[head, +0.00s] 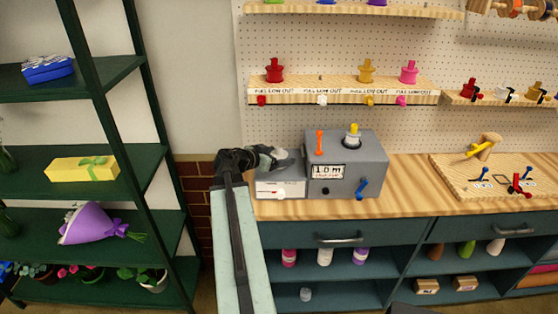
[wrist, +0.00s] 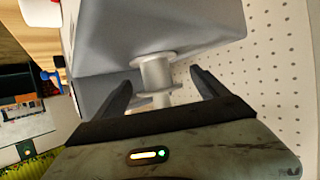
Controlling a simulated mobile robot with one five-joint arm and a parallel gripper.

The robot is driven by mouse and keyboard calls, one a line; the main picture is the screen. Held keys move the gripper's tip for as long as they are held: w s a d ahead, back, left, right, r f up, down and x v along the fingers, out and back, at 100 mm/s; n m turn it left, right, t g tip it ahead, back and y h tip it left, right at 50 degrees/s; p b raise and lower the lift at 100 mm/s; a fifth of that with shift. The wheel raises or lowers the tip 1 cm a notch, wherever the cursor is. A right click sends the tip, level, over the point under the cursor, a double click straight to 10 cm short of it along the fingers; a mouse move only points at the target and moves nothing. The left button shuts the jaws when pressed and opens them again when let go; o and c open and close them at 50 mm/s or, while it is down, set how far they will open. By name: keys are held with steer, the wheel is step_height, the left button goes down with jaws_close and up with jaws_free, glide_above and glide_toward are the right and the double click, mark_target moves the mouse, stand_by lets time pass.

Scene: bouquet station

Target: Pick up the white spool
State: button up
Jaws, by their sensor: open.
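The white spool (wrist: 157,74) shows in the wrist view against the grey box (wrist: 185,25), with a pale shaft or stem showing below it. My gripper (wrist: 160,80) is open, with one dark finger on each side of the spool and visible gaps between. I cannot tell how deep the spool lies between the fingers. In the head view my gripper (head: 278,158) is at the left side of the grey machine (head: 372,150). The spool cannot be made out there.
The grey machine carries a yellow spool (head: 353,131), an orange lever (head: 320,142) and a blue lever (head: 361,187). The shelf above (head: 345,88) holds red, gold and pink spools, with a bare peg (head: 320,77) between.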

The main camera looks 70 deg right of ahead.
mark_target(284, 155)
steer(key=x, duration=0.3)
steer(key=shift+s+d+f+b, duration=0.1)
steer(key=shift+d+b, duration=0.1)
steer(key=shift+b, duration=0.2)
steer(key=c, duration=1.6)
step_height(284, 155, up, 10)
steer(key=p, duration=1)
steer(key=shift+c, duration=0.2)
